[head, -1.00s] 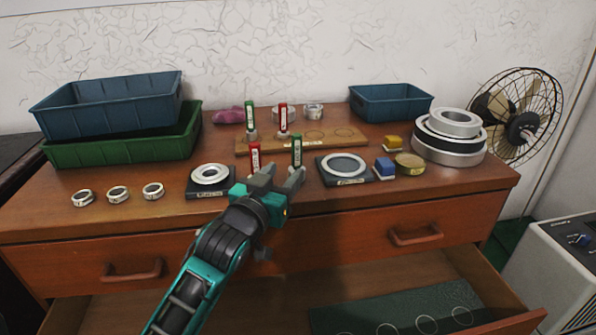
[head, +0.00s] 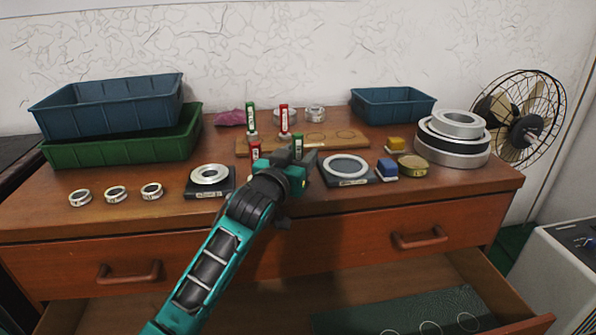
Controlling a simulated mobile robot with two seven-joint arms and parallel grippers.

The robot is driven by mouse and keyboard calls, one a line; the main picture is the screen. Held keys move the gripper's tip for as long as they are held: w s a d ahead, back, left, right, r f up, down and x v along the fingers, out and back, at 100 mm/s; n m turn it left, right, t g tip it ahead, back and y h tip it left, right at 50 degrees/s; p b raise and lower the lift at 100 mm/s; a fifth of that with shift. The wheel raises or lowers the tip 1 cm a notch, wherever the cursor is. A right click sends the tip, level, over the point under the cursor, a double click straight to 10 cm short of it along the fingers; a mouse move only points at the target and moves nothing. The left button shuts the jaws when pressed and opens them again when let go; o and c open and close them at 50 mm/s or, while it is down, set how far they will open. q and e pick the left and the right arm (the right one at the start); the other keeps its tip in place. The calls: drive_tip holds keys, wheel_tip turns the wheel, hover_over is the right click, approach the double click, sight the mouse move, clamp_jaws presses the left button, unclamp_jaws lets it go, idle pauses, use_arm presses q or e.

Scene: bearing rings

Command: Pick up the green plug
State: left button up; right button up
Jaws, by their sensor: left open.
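Two green plugs show in the head view. The nearer green plug (head: 298,142) stands upright just beyond my left gripper (head: 297,160), its lower part hidden by the fingers. A second red plug (head: 255,150) stands close to the left of my left gripper, partly hidden. My left gripper is open, with its fingers around or just in front of the nearer green plug; I cannot tell which. My right gripper is not in view.
Ring stands (head: 210,177) and (head: 347,168) flank my gripper. Small rings (head: 116,194) lie at left; a blue block (head: 387,168), a tin (head: 413,165) and stacked large rings (head: 459,124) are at right. A lower drawer (head: 275,318) is open.

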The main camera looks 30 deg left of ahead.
use_arm(q)
drive_tip(key=shift+c, duration=0.2)
clamp_jaws()
drive_tip(key=shift+r, duration=0.15)
